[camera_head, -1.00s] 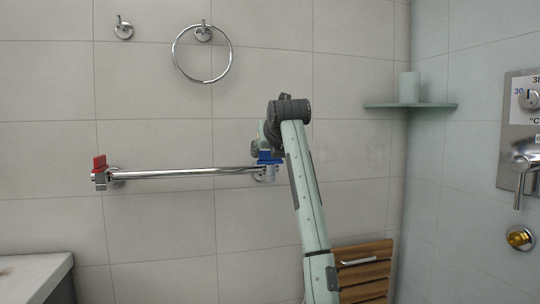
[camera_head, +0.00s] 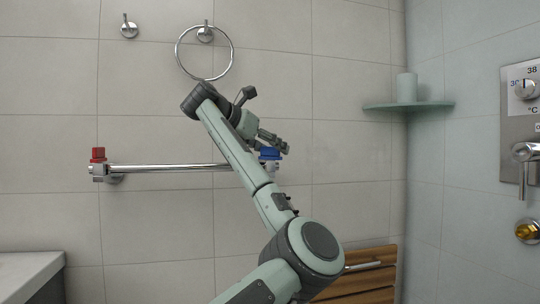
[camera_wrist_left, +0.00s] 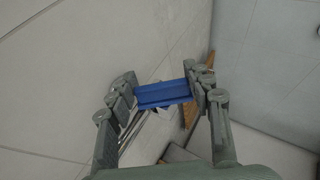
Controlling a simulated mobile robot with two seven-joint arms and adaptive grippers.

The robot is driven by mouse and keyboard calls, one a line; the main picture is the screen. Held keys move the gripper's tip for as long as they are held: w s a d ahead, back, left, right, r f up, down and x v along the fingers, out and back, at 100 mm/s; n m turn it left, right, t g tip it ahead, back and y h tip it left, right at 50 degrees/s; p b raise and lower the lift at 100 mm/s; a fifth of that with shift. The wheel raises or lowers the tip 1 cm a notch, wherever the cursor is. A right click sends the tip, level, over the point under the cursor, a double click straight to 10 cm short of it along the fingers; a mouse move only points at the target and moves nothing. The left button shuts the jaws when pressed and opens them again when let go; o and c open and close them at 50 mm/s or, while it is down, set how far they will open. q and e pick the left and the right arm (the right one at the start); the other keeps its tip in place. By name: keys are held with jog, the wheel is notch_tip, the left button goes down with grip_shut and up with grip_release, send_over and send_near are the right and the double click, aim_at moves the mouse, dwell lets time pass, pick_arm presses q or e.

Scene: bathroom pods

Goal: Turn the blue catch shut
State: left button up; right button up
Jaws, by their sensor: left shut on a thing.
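The blue catch (camera_head: 269,153) is at the right end of a chrome rail (camera_head: 170,167) on the tiled wall. My left gripper (camera_head: 272,142) reaches it from above, with my arm crossing in front of the rail. In the left wrist view the blue catch (camera_wrist_left: 162,95) lies between the two fingers of my left gripper (camera_wrist_left: 160,92), which are shut on it. Its exact turn angle is hard to tell. A red catch (camera_head: 98,154) sits on top of the rail's left end. My right gripper is not in view.
A chrome towel ring (camera_head: 231,53) and a hook (camera_head: 129,28) are above the rail. A corner shelf (camera_head: 425,106) with a cup (camera_head: 406,86) is to the right. A wooden slatted seat (camera_head: 370,280) is below, and a shower control (camera_head: 520,125) is at far right.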

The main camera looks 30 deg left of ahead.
pick_arm(q)
jog(key=m+h, duration=0.2)
jog(key=h, duration=0.1)
jog(key=shift+a+m+g+b, duration=0.1)
jog(key=shift+m+g+b, duration=0.2)
jog(key=shift+b, duration=0.1)
jog(key=shift+m+h, duration=0.4)
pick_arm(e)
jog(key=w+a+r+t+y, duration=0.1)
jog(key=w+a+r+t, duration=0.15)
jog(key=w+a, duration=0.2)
pick_arm(q)
jog(key=shift+r+m+g+h, duration=0.1)
jog(key=shift+m+g+h, duration=0.2)
jog(key=shift+m+h, duration=0.15)
jog(key=m+g+h+p, duration=0.1)
jog(key=m+h, duration=0.1)
jog(key=h, duration=0.1)
jog(key=shift+m+g, duration=0.35)
jog(key=shift+g, duration=0.05)
jog(key=shift+m+g, duration=0.3)
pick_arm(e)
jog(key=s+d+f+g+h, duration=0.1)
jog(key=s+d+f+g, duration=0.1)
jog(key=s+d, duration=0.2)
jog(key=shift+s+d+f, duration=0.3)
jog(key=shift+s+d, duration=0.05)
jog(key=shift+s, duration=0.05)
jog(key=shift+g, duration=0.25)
